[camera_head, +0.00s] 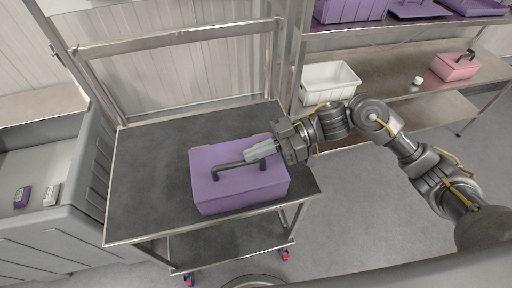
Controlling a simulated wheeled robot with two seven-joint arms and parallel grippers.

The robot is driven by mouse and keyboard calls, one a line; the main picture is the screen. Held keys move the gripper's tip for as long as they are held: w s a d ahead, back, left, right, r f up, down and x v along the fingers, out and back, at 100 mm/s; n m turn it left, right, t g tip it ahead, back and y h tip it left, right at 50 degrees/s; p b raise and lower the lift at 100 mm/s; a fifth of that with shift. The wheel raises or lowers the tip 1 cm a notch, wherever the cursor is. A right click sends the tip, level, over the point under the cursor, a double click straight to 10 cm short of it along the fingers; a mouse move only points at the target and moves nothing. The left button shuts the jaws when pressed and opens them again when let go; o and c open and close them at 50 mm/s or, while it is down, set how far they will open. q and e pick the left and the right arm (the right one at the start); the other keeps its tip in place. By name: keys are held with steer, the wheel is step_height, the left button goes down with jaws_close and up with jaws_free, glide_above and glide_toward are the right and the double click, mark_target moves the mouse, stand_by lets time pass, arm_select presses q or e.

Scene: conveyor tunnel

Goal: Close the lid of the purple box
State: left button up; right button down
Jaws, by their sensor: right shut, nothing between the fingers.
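The purple box (240,192) stands on the dark top of a metal cart (150,190). Its lid (215,160) appears to lie flat over the box, with a dark handle (232,166) on top. Whether it is fully seated is hard to tell. My right gripper (250,155) is shut and empty. It comes in from the right, at the handle's right end, over or against the lid. It hides part of the handle and the lid's right side; I cannot tell if it touches. My left gripper is not in view.
A grey bin (60,225) with small items stands left of the cart. At the back right, a shelf (385,75) holds a white bin (330,80), a pink box (455,66) and a small white object (417,81). Purple boxes (350,8) are above. The cart's left side is clear.

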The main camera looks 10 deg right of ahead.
stand_by(0.5)
steer(key=w+d+r, duration=0.2)
steer(key=d+r, duration=0.4)
steer(key=d, duration=0.3)
steer(key=shift+w+d+r, duration=0.15)
steer(key=shift+w+d, duration=0.05)
steer(key=shift+w, duration=0.1)
